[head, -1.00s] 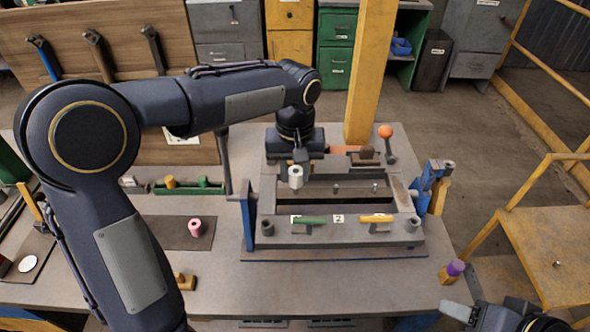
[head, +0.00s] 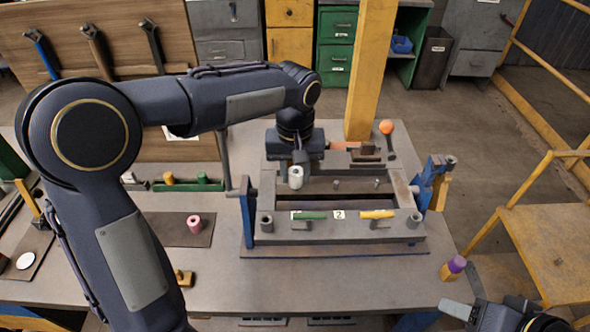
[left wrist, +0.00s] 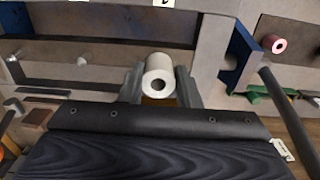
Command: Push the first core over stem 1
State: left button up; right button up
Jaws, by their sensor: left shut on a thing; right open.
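A pale grey-white hollow core (head: 295,177) is held upright in my left gripper (head: 297,168), which is shut on it. In the left wrist view the core (left wrist: 160,76) sits between the two fingers, its hole facing the camera. It is at the left end of the row of stems in the mould frame (head: 340,240). Stem 1 is not visible, so I cannot tell if the core is around it. Two other short stems stand bare to its right, a middle one (head: 336,184) and a right one (head: 376,183). My right gripper (head: 458,308) is open and empty at the lower right.
A pink core (head: 194,224) stands on a dark mat at left. Green (head: 309,215) and yellow (head: 376,214) bars lie along the mould's front. An orange-knobbed lever (head: 387,129) stands behind. A purple-topped piece (head: 456,265) is at the table's right edge.

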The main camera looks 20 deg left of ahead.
pick_arm(q)
jog(key=shift+f+b, duration=0.55)
jog(key=shift+f, duration=0.3)
jog(key=o, duration=1)
jog(key=shift+o, duration=0.2)
notch_tip(320, 180, up, 8)
jog(key=shift+f, duration=0.1)
jog(key=shift+a, duration=0.1)
jog(key=s+a+f+m+t+h, duration=0.1)
jog(key=s+a+t+h, duration=0.15)
jog(key=s+a, duration=0.7)
jog(key=s+d+f+t, duration=0.1)
jog(key=s+f, duration=0.2)
jog(key=s, duration=0.3)
jog(key=s+d+f+t+h, duration=0.1)
jog(key=s+f+t, duration=0.1)
jog(key=s, duration=0.4)
jog(key=shift+s+d+f+m, duration=0.15)
jog(key=shift+s+f+m, duration=0.15)
jog(key=shift+f, duration=0.5)
